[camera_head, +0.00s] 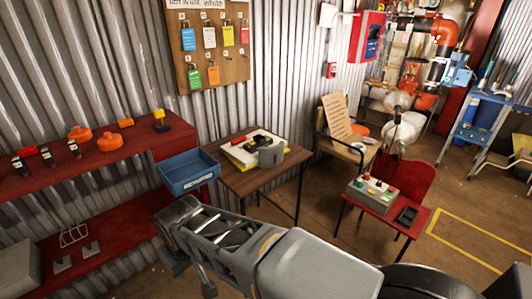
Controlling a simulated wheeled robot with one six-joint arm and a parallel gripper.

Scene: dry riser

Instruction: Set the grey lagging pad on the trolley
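A grey, rounded, block-like thing (271,155) stands on the brown table at the front right of some papers; it may be the lagging pad, but I cannot be sure. A blue-framed stand with shelves (487,98) at the far right may be the trolley; its right part is cut off. My arm reaches in from the lower right and ends in front of the brown table. My gripper (205,283) seems to hang below the arm's end at the lower left; its fingers are not clear and I see nothing held.
The brown table (250,181) also bears yellow and white papers and a black item. A blue tray (188,174) adjoins it. Red shelves (110,160) line the left wall. A chair (345,135) and a red table (388,218) with a control box stand right. Floor beyond is partly clear.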

